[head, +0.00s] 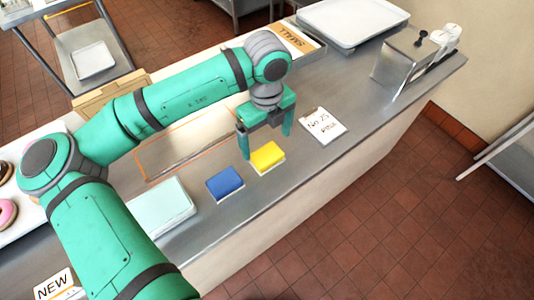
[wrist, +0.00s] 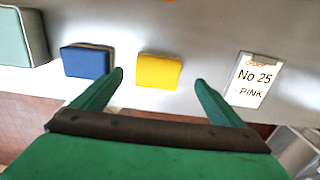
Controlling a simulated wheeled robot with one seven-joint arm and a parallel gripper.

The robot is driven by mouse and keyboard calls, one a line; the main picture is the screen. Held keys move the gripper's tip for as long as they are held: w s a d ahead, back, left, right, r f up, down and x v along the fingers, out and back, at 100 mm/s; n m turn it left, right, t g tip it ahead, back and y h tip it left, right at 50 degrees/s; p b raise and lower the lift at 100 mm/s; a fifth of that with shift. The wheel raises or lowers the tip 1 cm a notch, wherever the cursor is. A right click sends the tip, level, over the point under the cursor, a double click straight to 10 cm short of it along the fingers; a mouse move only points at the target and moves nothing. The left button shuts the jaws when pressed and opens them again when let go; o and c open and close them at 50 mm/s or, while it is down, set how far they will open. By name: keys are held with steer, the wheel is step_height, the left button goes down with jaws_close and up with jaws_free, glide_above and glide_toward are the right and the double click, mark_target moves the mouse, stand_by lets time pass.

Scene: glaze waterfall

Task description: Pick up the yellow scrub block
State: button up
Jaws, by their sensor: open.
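The yellow scrub block (head: 267,157) lies on the metal counter, to the right of a blue block. In the wrist view the yellow block (wrist: 159,71) shows ahead of and between my two fingers, with no finger touching it. My gripper (head: 266,145) is open and empty, above and close to the yellow block in the head view. Its two green fingers also show spread apart in the wrist view (wrist: 160,82).
The blue block (head: 225,183) lies just left of the yellow one, with a pale green box (head: 160,207) beyond it. A card reading "No 25 PINK" (head: 323,124) lies to the right. A metal dispenser (head: 403,60) and a tray (head: 352,22) stand at the far end.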

mark_target(266, 153)
steer(key=shift+w+f, duration=0.1)
steer(key=shift+f, duration=0.45)
steer(key=f, duration=0.4)
steer(key=shift+s+a+f, duration=0.1)
steer(key=shift+s, duration=0.25)
steer(key=shift+f, duration=0.4)
steer(key=c, duration=1.2)
